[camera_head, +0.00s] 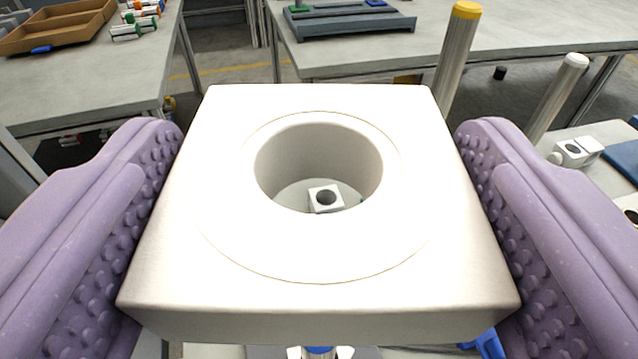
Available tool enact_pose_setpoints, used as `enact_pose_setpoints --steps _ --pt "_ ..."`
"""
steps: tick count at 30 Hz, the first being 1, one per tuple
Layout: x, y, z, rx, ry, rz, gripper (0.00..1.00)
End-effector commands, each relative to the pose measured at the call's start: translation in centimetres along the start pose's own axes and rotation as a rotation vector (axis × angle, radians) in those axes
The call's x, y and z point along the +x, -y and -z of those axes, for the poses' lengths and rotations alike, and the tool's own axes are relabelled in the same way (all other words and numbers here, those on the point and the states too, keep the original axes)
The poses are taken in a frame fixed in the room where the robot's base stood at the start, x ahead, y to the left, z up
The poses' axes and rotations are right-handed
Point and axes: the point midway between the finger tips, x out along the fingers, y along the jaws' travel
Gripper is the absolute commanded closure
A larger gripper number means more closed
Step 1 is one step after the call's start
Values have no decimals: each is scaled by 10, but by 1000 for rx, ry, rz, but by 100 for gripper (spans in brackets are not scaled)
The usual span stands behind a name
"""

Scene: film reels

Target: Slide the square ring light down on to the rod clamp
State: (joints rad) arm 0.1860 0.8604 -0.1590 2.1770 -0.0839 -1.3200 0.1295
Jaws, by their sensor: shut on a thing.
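The square ring light (170,265) is a white block with a round hole through its middle. It fills the centre of the head camera view. My gripper (318,215) is shut on it, with a purple studded finger against its left side and another against its right side. Through the hole I see a small white block with a dark round hole (318,197), below the ring light and apart from it. It looks like a clamp, but I cannot tell whether it is the rod clamp. A similar white clamp-like piece (570,152) lies on the table at right.
A metal post with a yellow cap (457,55) stands behind the ring light at right. A post with a white cap (556,95) stands further right. Benches behind hold a brown tray (50,28) and a grey tray (345,24). A blue item (490,345) shows below.

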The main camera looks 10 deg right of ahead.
Motion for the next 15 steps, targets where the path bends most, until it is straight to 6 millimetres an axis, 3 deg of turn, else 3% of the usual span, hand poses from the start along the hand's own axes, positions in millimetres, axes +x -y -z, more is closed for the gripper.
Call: enact_pose_setpoints --steps 15 --pt "3 0 -24 0 0 0 56"
